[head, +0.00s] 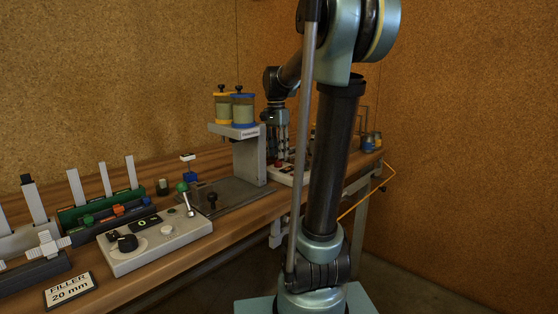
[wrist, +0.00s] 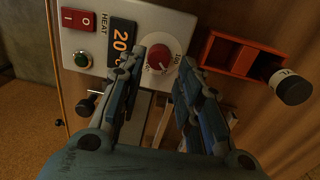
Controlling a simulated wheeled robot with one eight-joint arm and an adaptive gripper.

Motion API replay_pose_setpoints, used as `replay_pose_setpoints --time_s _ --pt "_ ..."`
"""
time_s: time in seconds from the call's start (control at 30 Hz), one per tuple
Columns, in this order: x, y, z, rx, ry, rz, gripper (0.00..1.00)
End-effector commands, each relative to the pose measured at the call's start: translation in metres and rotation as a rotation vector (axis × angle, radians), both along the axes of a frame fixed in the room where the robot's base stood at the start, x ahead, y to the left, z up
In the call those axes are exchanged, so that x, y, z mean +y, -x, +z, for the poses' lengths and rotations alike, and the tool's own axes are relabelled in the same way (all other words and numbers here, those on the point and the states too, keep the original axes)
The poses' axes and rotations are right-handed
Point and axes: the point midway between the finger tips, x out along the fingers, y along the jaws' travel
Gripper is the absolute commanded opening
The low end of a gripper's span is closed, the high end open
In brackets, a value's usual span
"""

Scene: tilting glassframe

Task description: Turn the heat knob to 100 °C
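The heat knob (wrist: 160,57) is red on a white round base, on a light grey control panel (wrist: 85,42) in the wrist view. A "100" mark is printed beside it; I cannot clearly read the knob's pointer. The orange display (wrist: 121,40) beside it reads about 20, partly hidden by a finger. My gripper (wrist: 163,66) is open, with one fingertip on each side of the knob; whether they touch it I cannot tell. In the head view my gripper (head: 279,140) points down over the panel at the bench's far part, where the knob is not clear.
An orange-red holder (wrist: 232,52) and a black-capped bottle (wrist: 290,84) stand close on the right. In the head view, a stand with two capped jars (head: 243,110) is left of my gripper.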

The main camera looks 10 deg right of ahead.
Motion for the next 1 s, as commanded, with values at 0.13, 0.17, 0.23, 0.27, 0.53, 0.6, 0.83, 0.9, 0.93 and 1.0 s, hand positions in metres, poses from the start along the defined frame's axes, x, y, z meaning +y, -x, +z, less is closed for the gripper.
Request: replay_pose_setpoints --time_s 0.13,0.17,0.23,0.27,0.53,0.6,0.83,0.9,0.93,1.0 --pt "-0.001 0.001 -0.019 0.000 0.000 0.000 0.32" --pt "-0.001 0.001 -0.022 0.000 0.000 0.000 0.32" --pt "-0.001 0.001 -0.027 0.000 0.000 0.000 0.32" --pt "-0.001 0.001 -0.029 0.000 0.000 0.000 0.32" --pt "-0.001 0.002 -0.034 0.000 0.000 0.000 0.32" --pt "-0.001 0.002 -0.034 0.000 0.000 0.000 0.32" --pt "-0.001 0.002 -0.034 0.000 0.000 0.000 0.00" --pt "-0.001 0.001 -0.034 -0.001 -0.001 0.001 0.00" --pt "-0.006 0.001 -0.034 -0.001 -0.001 -0.001 0.00" --pt "-0.004 0.001 -0.034 -0.001 0.000 0.003 0.00"
